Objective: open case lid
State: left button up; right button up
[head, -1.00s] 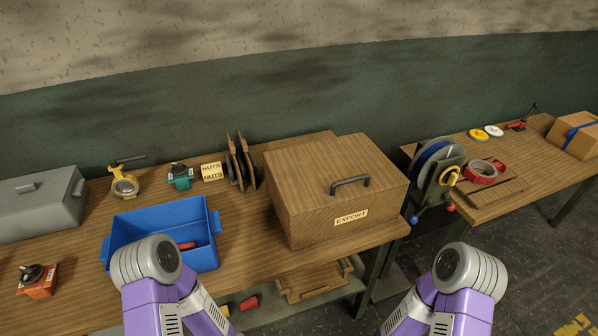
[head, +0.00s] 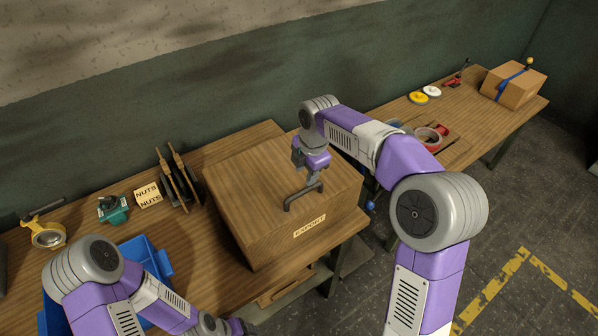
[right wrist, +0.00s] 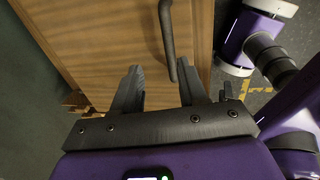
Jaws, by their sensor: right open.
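The wooden case (head: 240,200) stands on the bench with its lid closed and an EXPORT label (head: 310,227) on its front. A dark bar handle (head: 299,196) sits on the lid near the front edge. My right gripper (head: 312,172) is over the lid at the far end of the handle. In the right wrist view the gripper (right wrist: 158,78) is open, and the handle (right wrist: 167,35) reaches down between the fingertips, nearer the right finger. I cannot tell whether they touch. My left gripper (head: 236,327) is low at the bottom edge, mostly cut off, its jaws unclear.
A blue bin (head: 150,258) is left of the case, partly behind my left arm. Flanged plates (head: 178,180), NUTS boxes (head: 148,195) and a green-based part (head: 113,209) stand behind. A second bench at right holds a strapped box (head: 513,86) and red clamp (head: 452,82).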

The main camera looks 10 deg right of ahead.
aim_at(304, 191)
jog(key=f, duration=0.5)
jog(key=shift+s+a+f+b, duration=0.2)
jog(key=shift+f+b, duration=0.1)
jog(key=shift+f, duration=0.25)
jog(key=shift+s, duration=0.25)
pick_arm(q)
jog(key=shift+s+f, duration=0.1)
jog(key=shift+s, duration=0.7)
pick_arm(e)
jog(key=shift+w, duration=0.1)
jog(key=shift+w+f, duration=0.1)
jog(key=shift+c, duration=0.2)
grip_shut()
